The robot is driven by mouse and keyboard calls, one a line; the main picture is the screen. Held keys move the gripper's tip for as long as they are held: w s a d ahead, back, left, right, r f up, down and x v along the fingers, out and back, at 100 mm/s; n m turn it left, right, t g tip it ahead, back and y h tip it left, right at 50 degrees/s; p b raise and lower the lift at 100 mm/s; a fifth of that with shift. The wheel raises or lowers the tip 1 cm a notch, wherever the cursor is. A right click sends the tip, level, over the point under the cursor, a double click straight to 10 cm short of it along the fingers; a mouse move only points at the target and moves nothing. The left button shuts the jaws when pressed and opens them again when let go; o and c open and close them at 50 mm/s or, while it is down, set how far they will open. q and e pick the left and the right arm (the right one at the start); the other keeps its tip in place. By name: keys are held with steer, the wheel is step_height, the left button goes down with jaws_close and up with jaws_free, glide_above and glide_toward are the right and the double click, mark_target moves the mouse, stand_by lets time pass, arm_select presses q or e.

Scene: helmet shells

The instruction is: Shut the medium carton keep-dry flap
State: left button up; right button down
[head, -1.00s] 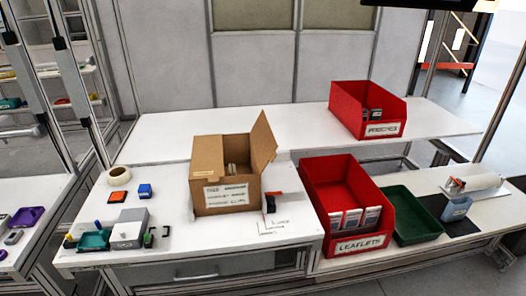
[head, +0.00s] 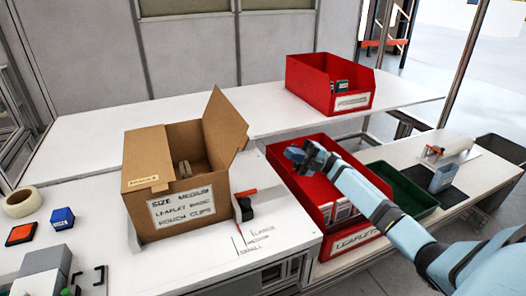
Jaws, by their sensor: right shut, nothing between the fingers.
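The medium carton (head: 168,213) stands on the white table, with a label reading SIZE MEDIUM, LEAFLET BASIC, POUCH CLIPS on its front. One flap (head: 225,128) stands up along its right side, tilted outward. Another flap on the left (head: 148,158) lies about level over the left part of the opening. Something tan shows inside the carton. My right gripper (head: 292,153) is shut and empty, to the right of the carton and above the red leaflets bin. My left gripper is not in view.
The red leaflets bin (head: 304,190) and a green tray (head: 405,192) stand right of the carton. A second red bin (head: 330,86) is on the rear shelf. A red-and-black tool (head: 244,205) lies close to the carton's right side. A tape roll (head: 20,203) and small blocks are at left.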

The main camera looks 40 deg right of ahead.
mark_target(246, 142)
arm_select(q)
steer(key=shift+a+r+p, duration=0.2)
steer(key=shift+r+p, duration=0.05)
steer(key=shift+p, duration=0.7)
arm_select(e)
steer(key=x, duration=1.2)
steer(key=shift+a+r, duration=0.15)
steer(key=shift+a, duration=0.2)
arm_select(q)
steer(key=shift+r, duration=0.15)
arm_select(e)
steer(key=shift+w+a+r, duration=0.1)
steer(key=shift+r, duration=0.05)
